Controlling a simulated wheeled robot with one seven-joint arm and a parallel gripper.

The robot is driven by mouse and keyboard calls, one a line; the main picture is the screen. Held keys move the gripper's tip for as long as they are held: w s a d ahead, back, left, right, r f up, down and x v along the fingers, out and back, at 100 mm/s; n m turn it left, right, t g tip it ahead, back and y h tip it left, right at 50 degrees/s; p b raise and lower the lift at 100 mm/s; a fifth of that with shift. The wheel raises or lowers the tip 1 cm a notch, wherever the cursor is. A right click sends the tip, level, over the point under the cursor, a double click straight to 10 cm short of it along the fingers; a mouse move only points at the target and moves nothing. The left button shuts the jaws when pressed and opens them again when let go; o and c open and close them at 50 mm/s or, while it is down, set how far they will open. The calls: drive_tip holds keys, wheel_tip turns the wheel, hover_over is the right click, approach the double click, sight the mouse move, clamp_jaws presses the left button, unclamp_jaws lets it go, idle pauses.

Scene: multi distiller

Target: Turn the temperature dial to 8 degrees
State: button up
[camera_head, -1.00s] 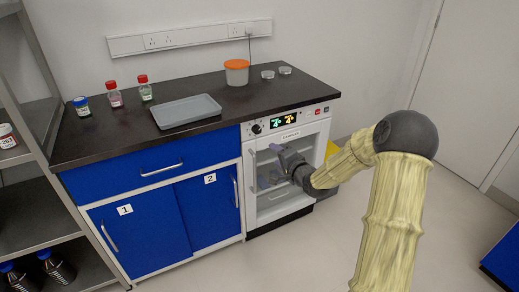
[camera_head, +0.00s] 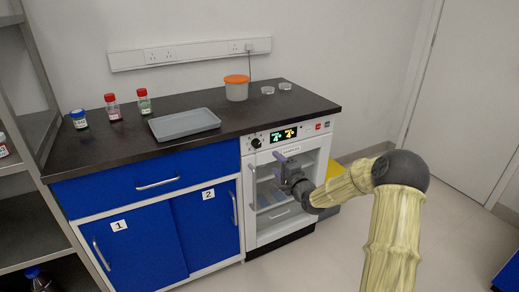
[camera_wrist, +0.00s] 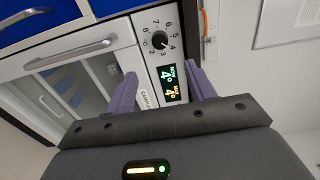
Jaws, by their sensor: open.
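The temperature dial (camera_wrist: 159,40) is a round black knob on the white control panel, ringed by printed numbers, in the upper middle of the wrist view. It also shows in the head view (camera_head: 256,143), left of the display. The display (camera_wrist: 170,84) has a blue-white 4 and a yellow 4. My gripper (camera_wrist: 158,85) is open and empty, its two purple fingers on either side of the panel below the dial in the wrist view. In the head view my gripper (camera_head: 283,163) is in front of the appliance, beneath the panel and apart from the dial.
The glass-doored appliance (camera_head: 247,200) stands under the black counter (camera_head: 110,150). Blue cupboards (camera_head: 140,245) are at its left. A grey tray (camera_head: 184,124), bottles (camera_head: 112,108) and an orange-lidded tub (camera_head: 236,90) stand on the counter. The floor in front is clear.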

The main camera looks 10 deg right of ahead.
sight(258, 145)
drive_tip(key=b+x, duration=0.2)
drive_tip(key=x, duration=1.1)
drive_tip(key=shift+w+a+f, duration=0.1)
drive_tip(key=shift+w, duration=0.25)
drive_tip(key=shift+c, duration=0.4)
drive_tip(key=c, duration=0.9)
